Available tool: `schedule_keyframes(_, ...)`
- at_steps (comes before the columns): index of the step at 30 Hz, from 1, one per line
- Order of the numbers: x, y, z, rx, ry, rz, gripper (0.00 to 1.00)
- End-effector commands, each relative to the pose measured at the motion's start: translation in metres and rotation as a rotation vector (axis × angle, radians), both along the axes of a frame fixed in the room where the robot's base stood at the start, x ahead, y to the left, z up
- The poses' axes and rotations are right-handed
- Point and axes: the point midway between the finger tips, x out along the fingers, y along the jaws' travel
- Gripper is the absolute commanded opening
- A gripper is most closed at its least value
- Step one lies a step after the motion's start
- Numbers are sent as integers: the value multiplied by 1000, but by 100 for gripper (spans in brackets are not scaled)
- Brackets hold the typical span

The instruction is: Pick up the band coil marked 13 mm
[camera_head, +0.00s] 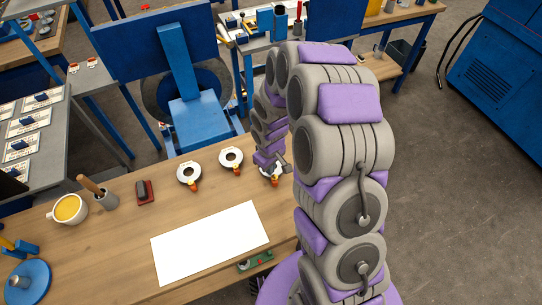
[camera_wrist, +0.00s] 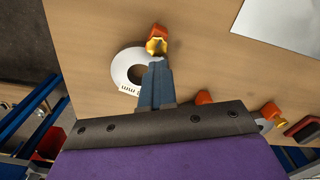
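Three white ring-shaped band coils with orange clips lie on the wooden table: a left one (camera_head: 182,180), a middle one (camera_head: 231,153) and a right one (camera_head: 264,172) partly hidden by my arm. My gripper (camera_head: 283,165) is over the right coil. In the wrist view, a white coil (camera_wrist: 121,68) lies under my gripper (camera_wrist: 155,66), whose blue finger overlaps the ring near its hole. Its orange and yellow clip (camera_wrist: 157,40) is beyond the fingertip. Its print shows "mm", but the number is not readable. Whether the fingers are apart or touch the coil is unclear.
A white sheet (camera_head: 210,243) lies on the table in front of the coils. A red and dark block (camera_head: 145,191), a cup with a wooden handle (camera_head: 106,199) and a yellow-filled mug (camera_head: 68,208) stand at the left. A blue chair (camera_head: 200,118) is behind the table.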

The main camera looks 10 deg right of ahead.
Motion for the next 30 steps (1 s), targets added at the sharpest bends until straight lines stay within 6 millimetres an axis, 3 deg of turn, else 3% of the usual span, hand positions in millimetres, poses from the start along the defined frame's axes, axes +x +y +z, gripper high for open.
schedule_keyframes(6, -18, 7, 3, 0, 0, 1, 0)
schedule_keyframes(19, -22, 8, 3, 1, -1, 0, 0)
schedule_keyframes(30, -22, 8, 3, 1, -1, 0, 35)
